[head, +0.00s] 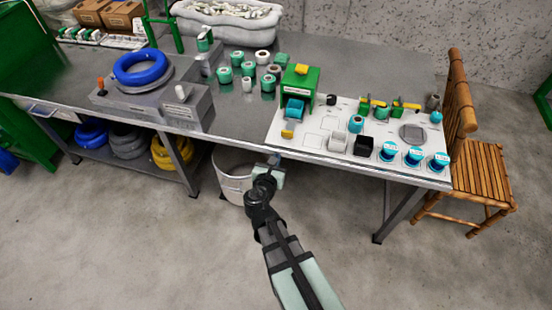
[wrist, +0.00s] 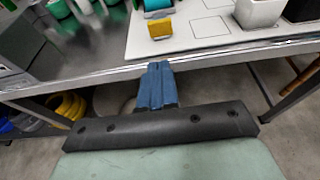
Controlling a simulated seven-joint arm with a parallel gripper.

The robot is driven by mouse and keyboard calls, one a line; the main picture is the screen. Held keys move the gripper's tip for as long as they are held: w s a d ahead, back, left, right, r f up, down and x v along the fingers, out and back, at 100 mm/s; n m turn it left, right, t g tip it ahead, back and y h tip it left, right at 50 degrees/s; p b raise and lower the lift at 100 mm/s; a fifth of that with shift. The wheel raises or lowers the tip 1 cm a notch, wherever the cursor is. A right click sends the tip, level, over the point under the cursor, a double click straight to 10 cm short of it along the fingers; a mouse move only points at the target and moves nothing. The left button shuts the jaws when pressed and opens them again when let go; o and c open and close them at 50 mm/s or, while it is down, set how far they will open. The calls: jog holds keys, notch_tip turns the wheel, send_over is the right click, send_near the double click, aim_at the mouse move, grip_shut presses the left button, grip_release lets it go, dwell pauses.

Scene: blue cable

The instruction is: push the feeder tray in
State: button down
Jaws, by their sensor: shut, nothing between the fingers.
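The green feeder (head: 299,83) stands at the left part of the white board on the bench. A teal roll (head: 293,109) sits at its front, and a yellow block (head: 288,128) lies in front of that, towards the bench edge. I take these to be the feeder tray's load and handle; the tray itself is hard to make out. In the wrist view the yellow block (wrist: 160,30) is just beyond my fingers. My gripper (head: 274,160) is shut and empty, at the bench's front edge, below and apart from the yellow block. Its blue fingers (wrist: 156,68) are together.
The white board (head: 318,122) also holds a black box (head: 364,144), a white box (head: 338,141) and several blue-topped cups. A grey stand with a blue cable coil (head: 140,68) is left. A white bin (head: 231,175) stands below the edge. A bamboo chair (head: 480,170) is right.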

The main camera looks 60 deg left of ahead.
send_near(286, 135)
jog(key=x, duration=0.5)
jog(key=shift+f, duration=0.25)
jog(key=shift+w+a, duration=0.5)
jog(key=shift+w, duration=0.05)
jog(key=w+a, duration=0.6)
jog(key=shift+w+a, duration=0.15)
jog(key=shift+a, duration=0.1)
jog(key=shift+r, duration=0.1)
jog(key=shift+w, duration=0.15)
jog(key=f+v, duration=0.1)
jog(key=v, duration=1.3)
jog(key=shift+s+d, duration=0.3)
jog(key=shift+s, duration=0.1)
